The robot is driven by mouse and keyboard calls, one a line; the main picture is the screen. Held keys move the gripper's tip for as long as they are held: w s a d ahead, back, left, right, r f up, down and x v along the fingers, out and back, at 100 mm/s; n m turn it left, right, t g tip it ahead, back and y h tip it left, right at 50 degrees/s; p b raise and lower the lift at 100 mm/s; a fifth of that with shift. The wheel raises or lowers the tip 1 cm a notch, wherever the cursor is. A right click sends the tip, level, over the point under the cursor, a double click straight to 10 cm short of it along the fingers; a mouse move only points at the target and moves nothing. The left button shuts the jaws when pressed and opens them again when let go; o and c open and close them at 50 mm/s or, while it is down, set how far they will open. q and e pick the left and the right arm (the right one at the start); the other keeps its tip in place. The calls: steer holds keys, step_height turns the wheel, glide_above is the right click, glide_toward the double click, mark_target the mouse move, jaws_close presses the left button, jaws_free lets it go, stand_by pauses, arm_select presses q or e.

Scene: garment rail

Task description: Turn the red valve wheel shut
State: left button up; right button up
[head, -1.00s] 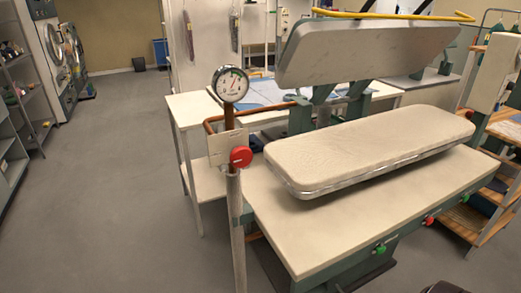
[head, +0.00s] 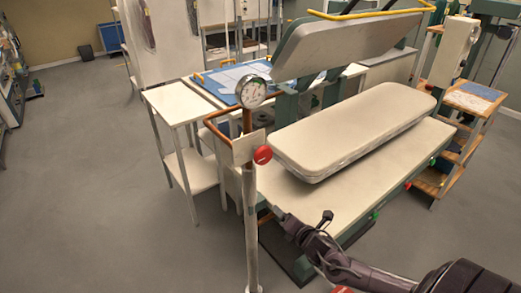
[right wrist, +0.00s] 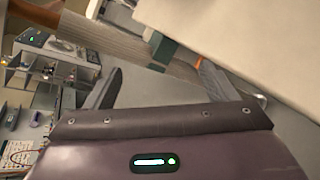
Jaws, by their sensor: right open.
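The red valve wheel (head: 262,155) is a small round knob on the right side of a pale plate (head: 244,149) on a standing pipe, below a round dial gauge (head: 251,92). Its turning position is too small to read. My right gripper (head: 281,215) comes in from the lower right, below and slightly right of the wheel, apart from it. In the right wrist view my right gripper (right wrist: 160,88) has its fingers spread, with nothing between them. The wheel does not show there. My left gripper is out of view.
A press with a pale padded board (head: 350,130) and a raised upper plate (head: 345,45) stands right of the pipe. Its white table (head: 335,195) has an edge near my right arm. A pale lagged pipe (right wrist: 100,38) crosses the wrist view. Floor at left is clear.

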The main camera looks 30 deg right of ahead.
mark_target(266, 158)
steer(key=w+r+n+t+y, duration=0.1)
steer(key=r+n, duration=0.3)
steer(key=r, duration=0.2)
steer(key=w+a+r+n+t+y+p, duration=0.1)
steer(key=w+r+n+t, duration=0.1)
steer(key=r+n, duration=0.2)
steer(key=w+a+r+n+t+y+p, duration=0.1)
steer(key=r+n, duration=0.3)
steer(key=r, duration=0.5)
steer(key=shift+w+n+y, duration=0.3)
steer(key=shift+n, duration=0.1)
steer(key=shift+w+a+r+t, duration=0.1)
steer(key=shift+w+r+t, duration=0.05)
steer(key=shift+r+t, duration=0.2)
steer(key=w+p, duration=0.1)
steer(key=w, duration=0.5)
steer(key=shift+w+a+p, duration=0.2)
steer(key=shift+w+p, duration=0.2)
steer(key=shift+w+f, duration=0.15)
steer(key=shift+w, duration=0.2)
steer(key=shift+c, duration=0.2)
steer(key=c, duration=1)
